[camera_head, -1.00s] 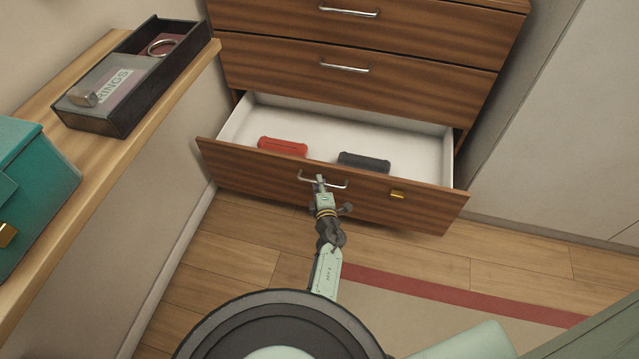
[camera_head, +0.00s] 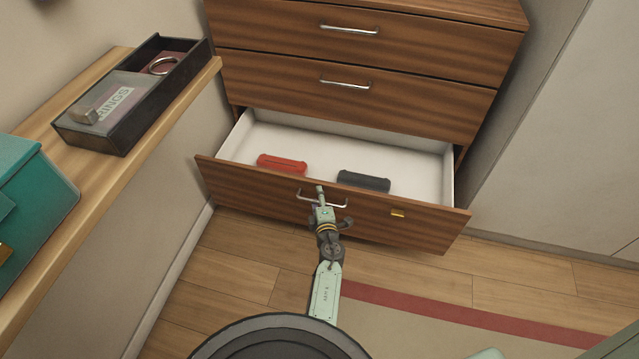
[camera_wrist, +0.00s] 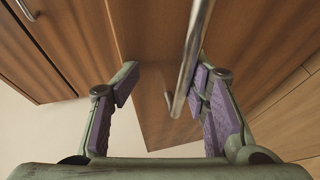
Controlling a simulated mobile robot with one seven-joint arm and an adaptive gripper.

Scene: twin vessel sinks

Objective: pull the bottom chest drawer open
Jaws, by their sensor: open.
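The bottom chest drawer (camera_head: 255,192) has a brown wood front and stands well out of the chest, its white inside showing. A red case (camera_head: 282,164) and a dark grey case (camera_head: 363,181) lie in it. The drawer's metal bar handle (camera_head: 337,204) is on its front.
Two shut drawers (camera_head: 345,85) are above. A small brass piece (camera_head: 398,213) is on the bottom drawer's front. A wooden shelf (camera_head: 150,135) at the left carries a black box (camera_head: 120,135) and a teal box (camera_head: 35,190). Wood floor (camera_head: 420,275) lies before the chest.

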